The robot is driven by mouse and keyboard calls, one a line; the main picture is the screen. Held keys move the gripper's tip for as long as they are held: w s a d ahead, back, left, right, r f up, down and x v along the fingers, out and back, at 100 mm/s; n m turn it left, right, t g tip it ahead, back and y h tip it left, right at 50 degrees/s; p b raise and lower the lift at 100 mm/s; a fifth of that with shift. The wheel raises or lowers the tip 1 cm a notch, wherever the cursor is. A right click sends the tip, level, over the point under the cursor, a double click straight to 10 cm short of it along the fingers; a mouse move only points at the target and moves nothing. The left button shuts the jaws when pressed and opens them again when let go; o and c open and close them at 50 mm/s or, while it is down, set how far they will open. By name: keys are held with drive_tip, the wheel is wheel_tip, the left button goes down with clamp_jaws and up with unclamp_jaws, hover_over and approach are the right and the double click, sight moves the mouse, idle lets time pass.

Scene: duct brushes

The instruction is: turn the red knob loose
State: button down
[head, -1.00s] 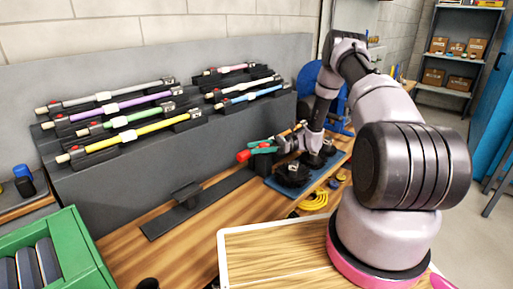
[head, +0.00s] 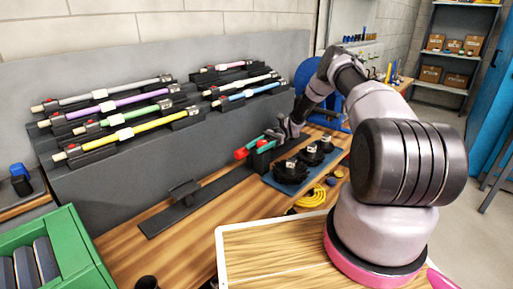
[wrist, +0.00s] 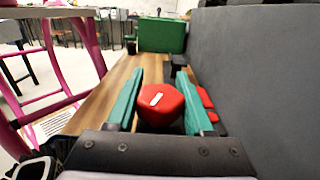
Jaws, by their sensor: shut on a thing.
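The red knob (wrist: 160,103) is faceted, with a small white mark on the side facing the wrist camera. My gripper (wrist: 160,76) has green fingers on either side of it and is shut on it. In the head view my gripper (head: 260,146) reaches in from the right, low in front of the dark rack, with red showing among the green fingers. A dark upright block (head: 261,161) stands just under them on a dark flat strip. What joins the knob to its support is hidden. Other red pieces (wrist: 206,99) show outside the right finger in the wrist view.
The dark sloped rack (head: 150,180) holds several coloured rods behind the bench. Black round parts (head: 291,170) sit on a blue mat right of my gripper, near a yellow coil (head: 311,197). A green crate (head: 75,235) stands front left. Wooden bench is bare in front.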

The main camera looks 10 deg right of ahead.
idle(0.3)
drive_tip(key=shift+c, duration=1.4)
unclamp_jaws()
drive_tip(key=v, duration=1.1)
